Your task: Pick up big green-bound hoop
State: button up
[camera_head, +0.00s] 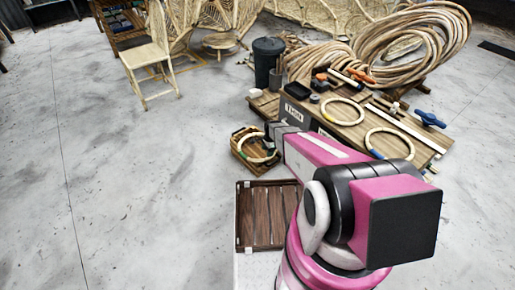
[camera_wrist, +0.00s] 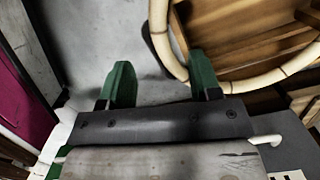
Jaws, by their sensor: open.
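A pale rattan hoop (camera_head: 262,161) rests tilted on a small wooden crate at the near left end of the workbench. In the wrist view a large hoop rim (camera_wrist: 164,48) curves over the upper right. My gripper (camera_wrist: 160,80) is open and empty, with green fingers. The right finger overlaps the hoop's inner side and the left finger is outside it; I cannot tell their depth or contact. In the head view my gripper (camera_head: 268,143) is partly hidden by my arm at this hoop. Two other hoops (camera_head: 342,98) (camera_head: 390,129) lie on the bench.
The wooden bench (camera_head: 420,150) carries several tools, including a blue-handled one (camera_head: 429,119). A dark bin (camera_head: 268,58), large rattan coils (camera_head: 400,45) and a chair (camera_head: 150,62) stand behind. A slatted wooden tray (camera_head: 268,215) is in front. The left floor is clear.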

aim_at(266, 158)
jog(key=f, duration=0.4)
jog(key=a+f, duration=0.1)
jog(key=f, duration=0.1)
jog(key=shift+s+f, duration=0.1)
jog(key=shift+f, duration=0.1)
grip_shut()
